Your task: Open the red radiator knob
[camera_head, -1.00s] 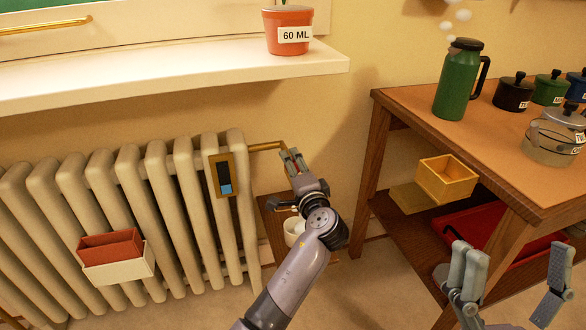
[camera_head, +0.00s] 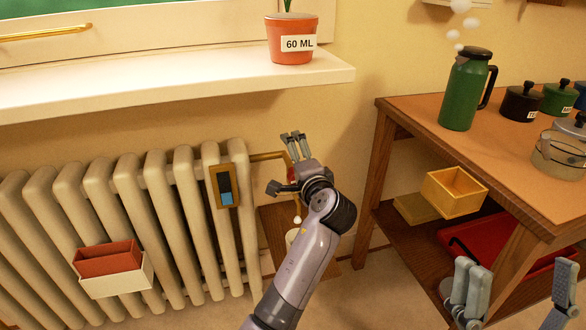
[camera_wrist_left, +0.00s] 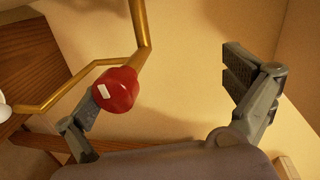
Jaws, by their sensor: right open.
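The red radiator knob (camera_wrist_left: 117,90) shows in the left wrist view, round with a white mark, on a brass pipe (camera_wrist_left: 141,25). In the head view only a little red (camera_head: 292,174) shows beside my left gripper (camera_head: 283,163), which hides most of the knob. My left gripper also shows in the left wrist view (camera_wrist_left: 160,98) with its fingers wide apart. The knob lies close to the left finger and well apart from the right one; contact with the left finger cannot be told. My right gripper (camera_head: 515,290) is open and empty at the lower right.
The cream radiator (camera_head: 155,215) carries a gauge (camera_head: 227,186) with blue at its bottom, and a red-and-white box (camera_head: 112,266). A windowsill (camera_head: 180,82) with a potted plant (camera_head: 291,40) juts out above. A wooden table (camera_head: 420,112) with a green jug (camera_head: 463,92) stands right.

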